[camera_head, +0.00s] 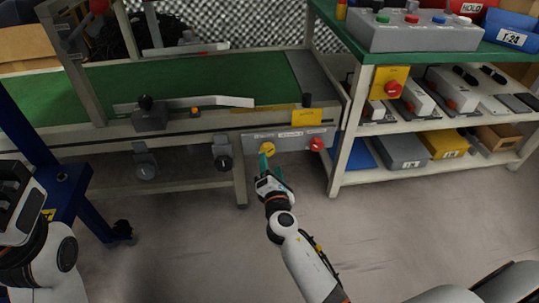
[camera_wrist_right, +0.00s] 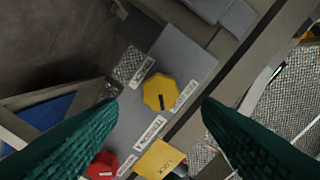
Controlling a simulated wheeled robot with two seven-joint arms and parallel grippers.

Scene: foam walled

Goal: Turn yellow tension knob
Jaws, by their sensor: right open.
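The yellow tension knob (camera_head: 267,148) is on the grey panel (camera_head: 290,150) at the front of the conveyor frame. In the right wrist view the knob (camera_wrist_right: 172,86) is a faceted yellow disc with a dark pointer mark. My right gripper (camera_head: 268,167) is open just in front of it. In the right wrist view its two green fingers (camera_wrist_right: 161,104) are wide apart, with the knob between their tips in the picture. No contact shows. My left gripper (camera_head: 20,195) is only partly in view at the left edge; its fingers cannot be made out.
A red knob (camera_head: 317,144) is on the same panel, right of the yellow one. A yellow tag (camera_head: 307,117) is above. A shelf unit (camera_head: 430,122) with boxes stands at the right. A blue post (camera_head: 68,190) stands left. The floor below is clear.

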